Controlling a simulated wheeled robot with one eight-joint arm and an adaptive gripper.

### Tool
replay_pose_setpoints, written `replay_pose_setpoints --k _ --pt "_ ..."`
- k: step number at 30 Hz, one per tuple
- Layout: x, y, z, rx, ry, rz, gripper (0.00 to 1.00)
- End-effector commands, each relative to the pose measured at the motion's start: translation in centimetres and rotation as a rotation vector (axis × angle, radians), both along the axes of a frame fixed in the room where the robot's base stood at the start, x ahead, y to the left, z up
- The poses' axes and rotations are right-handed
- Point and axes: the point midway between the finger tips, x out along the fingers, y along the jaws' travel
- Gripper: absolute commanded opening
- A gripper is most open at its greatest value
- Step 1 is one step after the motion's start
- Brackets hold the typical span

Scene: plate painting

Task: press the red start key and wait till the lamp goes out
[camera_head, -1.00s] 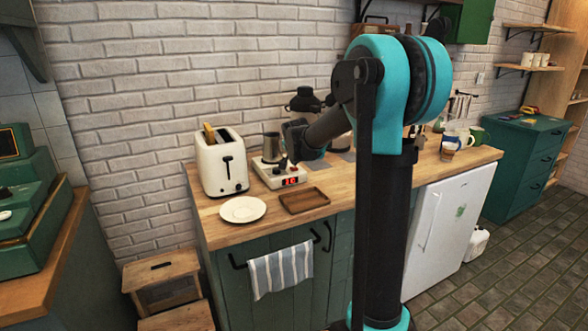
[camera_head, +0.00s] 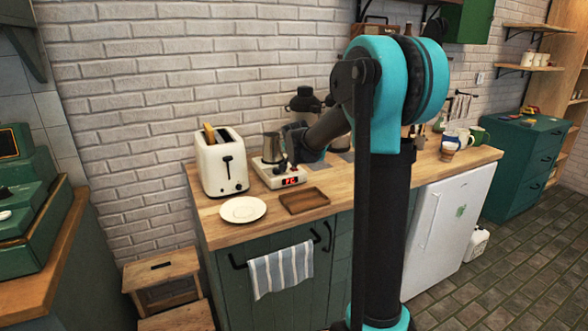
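A small white device (camera_head: 270,180) with a lit red display (camera_head: 291,181) stands on the wooden counter, right of the toaster. A dark grey metal jug (camera_head: 271,147) stands on its back part. My gripper (camera_head: 292,166) points down at the device's right side, just above or touching its top. The gap is too small to tell. The fingers look dark and close together, but whether they are shut is unclear. The red start key cannot be made out and may be under my gripper. No separate lamp can be told apart from the display.
A white toaster (camera_head: 221,163) with bread stands left of the device. A white plate (camera_head: 243,209) and a brown wooden tray (camera_head: 304,200) lie in front. Cups (camera_head: 449,146) stand at the counter's right end. My arm hides part of the counter behind it.

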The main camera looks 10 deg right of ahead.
Motion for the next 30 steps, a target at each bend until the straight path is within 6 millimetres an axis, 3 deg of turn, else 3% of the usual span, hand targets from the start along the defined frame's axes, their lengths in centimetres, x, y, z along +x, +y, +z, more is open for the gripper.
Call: replay_pose_setpoints --k 16,30 --pt "0.0 0.0 -0.2 0.000 0.000 0.000 0.00" --pt "0.0 0.0 1.5 0.000 0.000 0.000 0.00"
